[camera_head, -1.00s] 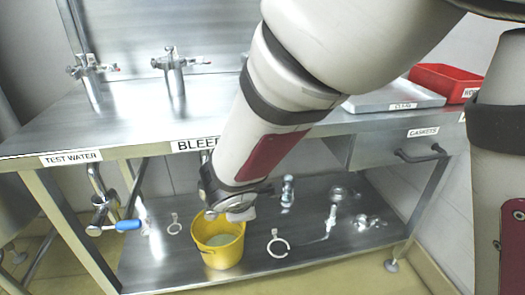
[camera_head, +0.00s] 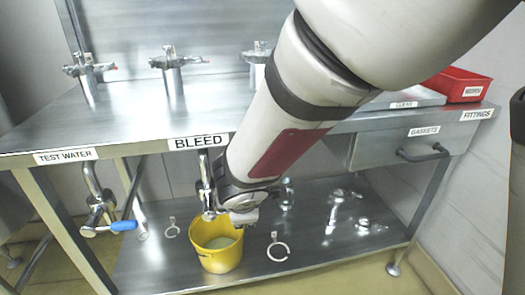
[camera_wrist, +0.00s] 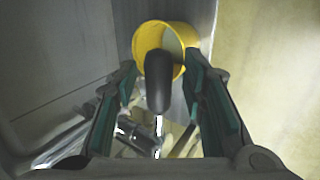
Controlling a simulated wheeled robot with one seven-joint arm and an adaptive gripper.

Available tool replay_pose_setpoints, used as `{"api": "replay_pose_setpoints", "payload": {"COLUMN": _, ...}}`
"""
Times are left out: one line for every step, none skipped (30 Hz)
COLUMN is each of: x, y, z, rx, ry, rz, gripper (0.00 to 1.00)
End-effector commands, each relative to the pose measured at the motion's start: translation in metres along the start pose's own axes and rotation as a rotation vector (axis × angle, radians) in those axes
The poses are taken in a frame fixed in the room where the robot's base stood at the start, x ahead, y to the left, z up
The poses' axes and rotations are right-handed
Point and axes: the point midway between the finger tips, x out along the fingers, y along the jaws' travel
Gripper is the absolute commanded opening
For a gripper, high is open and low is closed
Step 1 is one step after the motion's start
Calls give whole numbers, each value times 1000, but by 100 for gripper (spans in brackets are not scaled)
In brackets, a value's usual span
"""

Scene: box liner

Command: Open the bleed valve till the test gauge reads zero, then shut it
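The bleed valve's pipe (camera_head: 206,178) hangs below the BLEED label (camera_head: 198,142) at the bench front, over a yellow bucket (camera_head: 218,258) holding pale liquid. My gripper (camera_head: 243,215) is just right of this pipe; my own wrist hides much of it. In the wrist view my gripper (camera_wrist: 160,88) is open, with one green-padded finger on each side of a dark handle (camera_wrist: 158,82). Gaps show between handle and fingers. The handle looks like the bleed valve's. The bucket (camera_wrist: 146,38) lies beyond it. I see no test gauge in these views.
The TEST WATER valve (camera_head: 98,212) with a blue handle (camera_head: 123,226) is at left. Ring-shaped tools (camera_head: 278,247) and metal fittings (camera_head: 335,205) lie on the lower shelf. Taps (camera_head: 172,70) stand on the bench top. A red bin (camera_head: 456,84) and a drawer (camera_head: 405,147) are at right.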

Motion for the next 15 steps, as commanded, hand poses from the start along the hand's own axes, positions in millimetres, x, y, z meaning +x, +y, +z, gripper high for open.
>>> {"api": "replay_pose_setpoints", "payload": {"x": 0, "y": 0, "z": 0, "rx": 0, "ry": 0, "rz": 0, "gripper": 38}}
{"api": "replay_pose_setpoints", "payload": {"x": 0, "y": 0, "z": 0, "rx": 0, "ry": 0, "rz": 0, "gripper": 38}}
{"api": "replay_pose_setpoints", "payload": {"x": 0, "y": 0, "z": 0, "rx": 0, "ry": 0, "rz": 0, "gripper": 38}}
{"api": "replay_pose_setpoints", "payload": {"x": 0, "y": 0, "z": 0, "rx": 0, "ry": -1, "rz": 0, "gripper": 38}}
{"api": "replay_pose_setpoints", "payload": {"x": 0, "y": 0, "z": 0, "rx": 0, "ry": -1, "rz": 0, "gripper": 38}}
{"api": "replay_pose_setpoints", "payload": {"x": -1, "y": 0, "z": 0, "rx": 0, "ry": -1, "rz": 1, "gripper": 38}}
{"api": "replay_pose_setpoints", "payload": {"x": -1, "y": 0, "z": 0, "rx": 0, "ry": -1, "rz": 1, "gripper": 38}}
{"api": "replay_pose_setpoints", "payload": {"x": -2, "y": 1, "z": 0, "rx": 0, "ry": 0, "rz": 2, "gripper": 38}}
{"api": "replay_pose_setpoints", "payload": {"x": -5, "y": 1, "z": 0, "rx": 1, "ry": 0, "rz": 2, "gripper": 38}}
{"api": "replay_pose_setpoints", "payload": {"x": -7, "y": 1, "z": 0, "rx": 3, "ry": -1, "rz": 2, "gripper": 38}}
{"api": "replay_pose_setpoints", "payload": {"x": -10, "y": 1, "z": 1, "rx": 2, "ry": -1, "rz": 3, "gripper": 38}}
{"api": "replay_pose_setpoints", "payload": {"x": -14, "y": 2, "z": 1, "rx": 4, "ry": -2, "rz": 4, "gripper": 38}}
{"api": "replay_pose_setpoints", "payload": {"x": -18, "y": 2, "z": 1, "rx": 3, "ry": -1, "rz": 4, "gripper": 38}}
{"api": "replay_pose_setpoints", "payload": {"x": -23, "y": 2, "z": 1, "rx": 3, "ry": 0, "rz": 4, "gripper": 38}}
{"api": "replay_pose_setpoints", "payload": {"x": -30, "y": 1, "z": 1, "rx": 3, "ry": 0, "rz": 5, "gripper": 38}}
